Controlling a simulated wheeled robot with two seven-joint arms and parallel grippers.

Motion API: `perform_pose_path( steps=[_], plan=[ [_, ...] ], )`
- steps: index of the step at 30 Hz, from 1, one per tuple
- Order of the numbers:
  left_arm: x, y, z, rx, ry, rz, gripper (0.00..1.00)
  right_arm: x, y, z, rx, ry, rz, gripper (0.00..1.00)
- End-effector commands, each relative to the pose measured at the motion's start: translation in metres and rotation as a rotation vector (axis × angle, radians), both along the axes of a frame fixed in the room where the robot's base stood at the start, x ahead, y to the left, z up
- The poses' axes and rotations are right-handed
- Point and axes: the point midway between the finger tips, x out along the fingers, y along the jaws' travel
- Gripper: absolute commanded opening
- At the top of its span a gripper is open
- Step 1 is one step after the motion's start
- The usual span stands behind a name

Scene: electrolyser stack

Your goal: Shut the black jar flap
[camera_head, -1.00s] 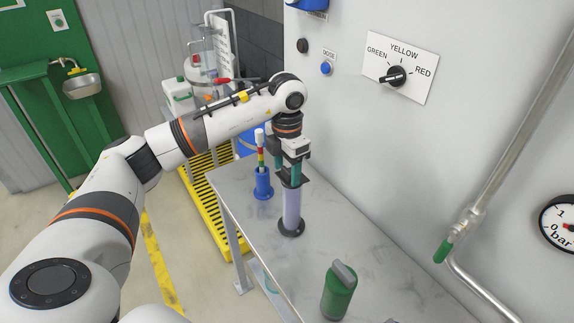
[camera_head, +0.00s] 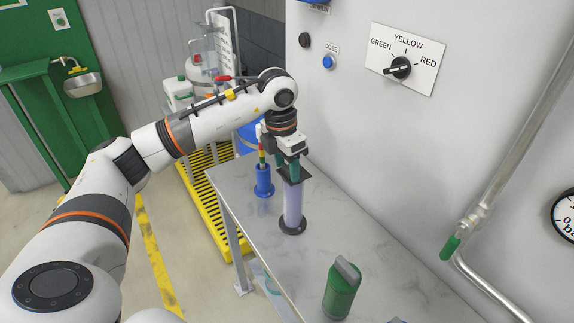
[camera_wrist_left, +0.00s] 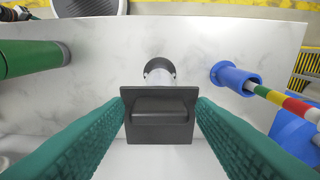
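The jar is a pale lavender cylinder (camera_head: 293,207) standing upright on a round black base on the bench. Its black flap (camera_wrist_left: 159,132) is a square plate with a raised ridge, seen at the jar's top. The plate also shows in the head view (camera_head: 297,175), partly hidden by my fingers; its exact angle is hard to tell. My left gripper (camera_head: 287,171) is over the jar top, pointing down. In the left wrist view its green fingers (camera_wrist_left: 160,108) are apart, one on each side of the flap; contact is unclear. My right gripper is not in view.
A blue holder (camera_head: 264,182) with a striped rod stands close behind the jar. A green container (camera_head: 341,290) with a grey top stands at the bench's near end. The wall with the rotary switch (camera_head: 400,67) borders the bench on the right. Bare bench top (camera_head: 345,235) lies between.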

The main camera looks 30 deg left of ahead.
Motion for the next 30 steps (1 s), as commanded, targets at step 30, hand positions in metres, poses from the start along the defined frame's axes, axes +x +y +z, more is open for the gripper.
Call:
perform_pose_path(
  steps=[30],
  plan=[
    [-0.011,0.005,0.112,0.001,-0.001,0.0,0.58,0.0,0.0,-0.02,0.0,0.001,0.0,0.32]
  ],
)
